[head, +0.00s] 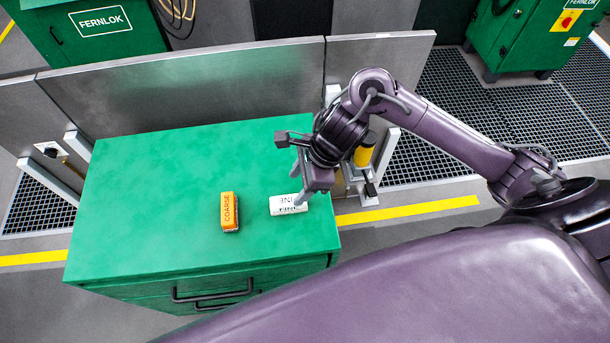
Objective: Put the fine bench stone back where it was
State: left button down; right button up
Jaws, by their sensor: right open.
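The fine bench stone (288,205) is a white block with dark lettering, partly readable as "FINE". It lies on the right part of the green cabinet top (150,215). My right gripper (302,183) is just behind and over the stone's right end, with its jaws open. One finger overlaps the stone in the picture; I cannot tell if it touches. The orange coarse stone (229,211), marked "COARSE", lies to the left with a gap between them. My left gripper is out of view.
Grey metal panels (200,85) stand behind the cabinet. A yellow and black cylinder (364,152) in a grey holder is close to the cabinet's right side, beside my right wrist. The left and back of the cabinet top are clear. Drawer handles (212,294) are on its front.

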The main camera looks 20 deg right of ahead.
jog(key=v, duration=0.3)
jog(key=shift+d+r, duration=0.1)
jog(key=shift+r, duration=0.2)
jog(key=shift+d, duration=0.1)
